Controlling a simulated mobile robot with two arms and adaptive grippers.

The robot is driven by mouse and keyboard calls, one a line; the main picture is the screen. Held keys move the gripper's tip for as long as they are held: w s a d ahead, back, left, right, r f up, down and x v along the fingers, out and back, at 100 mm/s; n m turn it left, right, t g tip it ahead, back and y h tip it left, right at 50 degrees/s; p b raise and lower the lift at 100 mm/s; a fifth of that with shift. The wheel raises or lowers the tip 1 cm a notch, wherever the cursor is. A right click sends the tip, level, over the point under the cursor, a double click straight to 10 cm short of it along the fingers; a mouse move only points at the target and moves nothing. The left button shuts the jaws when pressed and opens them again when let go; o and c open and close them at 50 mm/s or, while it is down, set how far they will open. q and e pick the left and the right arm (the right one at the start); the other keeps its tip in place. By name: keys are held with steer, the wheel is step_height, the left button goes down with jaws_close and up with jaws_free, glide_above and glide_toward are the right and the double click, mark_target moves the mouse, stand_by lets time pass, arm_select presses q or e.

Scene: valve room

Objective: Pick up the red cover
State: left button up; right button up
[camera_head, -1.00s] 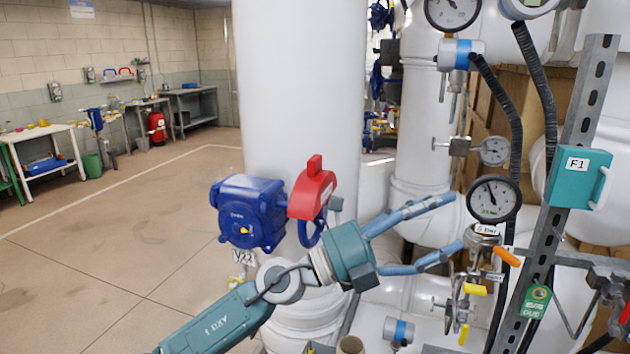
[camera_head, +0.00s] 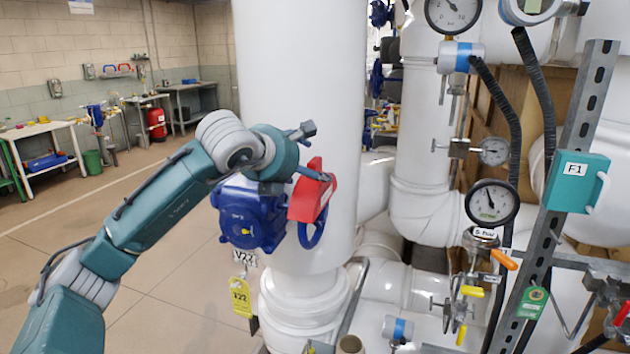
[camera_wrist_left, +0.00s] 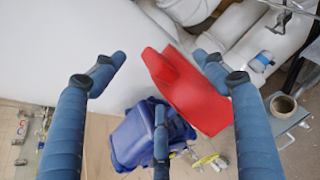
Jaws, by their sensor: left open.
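The red cover (camera_head: 312,190) sits on the blue valve handwheel (camera_head: 313,235), beside the blue gearbox (camera_head: 250,215), in front of the white pipe. My left gripper (camera_head: 309,151) is open at the cover's top, its blue fingers partly hidden by the wrist. In the left wrist view, the red cover (camera_wrist_left: 188,90) lies below and between the spread fingers, toward the right one. The blue gearbox (camera_wrist_left: 140,135) shows lower down, partly behind the near finger. Whether a finger touches the cover cannot be told. My right gripper is in neither view.
The thick white pipe (camera_head: 300,80) stands close behind the valve. A yellow V22 tag (camera_head: 241,297) hangs below the gearbox. Gauges, hoses and a metal post (camera_head: 560,190) crowd the right. The floor at left is open.

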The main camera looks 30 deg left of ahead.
arm_select(q)
steer(key=shift+w+f, duration=0.1)
steer(key=shift+w, duration=0.15)
steer(key=p+x, duration=0.2)
steer(key=x, duration=0.2)
steer(key=shift+f+p, duration=0.1)
steer(key=shift+p, duration=0.3)
steer(key=shift+w+a+f, duration=0.1)
steer(key=shift+w+f, duration=0.1)
steer(key=shift+w, duration=0.1)
steer(key=shift+s, duration=0.1)
steer(key=c, duration=0.3)
steer(key=shift+r, duration=0.1)
steer(key=c, duration=0.9)
